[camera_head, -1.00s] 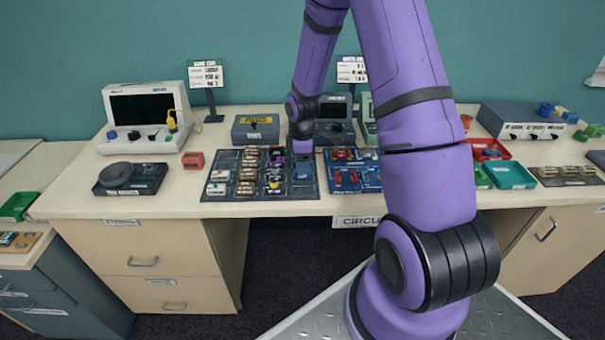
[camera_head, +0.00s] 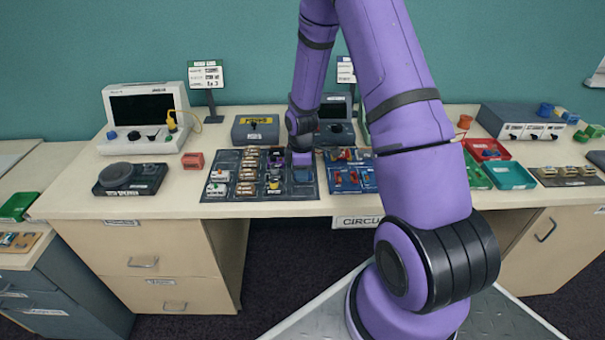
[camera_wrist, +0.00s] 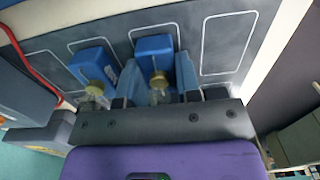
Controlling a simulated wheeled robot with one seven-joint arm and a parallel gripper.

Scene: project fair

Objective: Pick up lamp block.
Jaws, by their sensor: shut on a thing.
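The lamp block (camera_wrist: 155,46) is blue with a small clear bulb and a tan base, seen in the wrist view. My gripper (camera_wrist: 157,72) is shut on it, with one finger on each side. The block is over the dark parts mat with white outlines (camera_wrist: 200,14); I cannot tell if it still touches the mat. A second blue lamp block (camera_wrist: 92,62) sits to the left, outside the fingers. In the head view my gripper (camera_head: 302,160) is low over the right part of the mat (camera_head: 211,160), and it mostly hides the held block.
Several brown and white blocks (camera_head: 247,174) lie left of my gripper. A blue board (camera_head: 364,178) with red parts is close on the right. A grey box (camera_head: 256,131) and a meter (camera_head: 335,133) stand behind. The table front between the mat and the drawers is clear.

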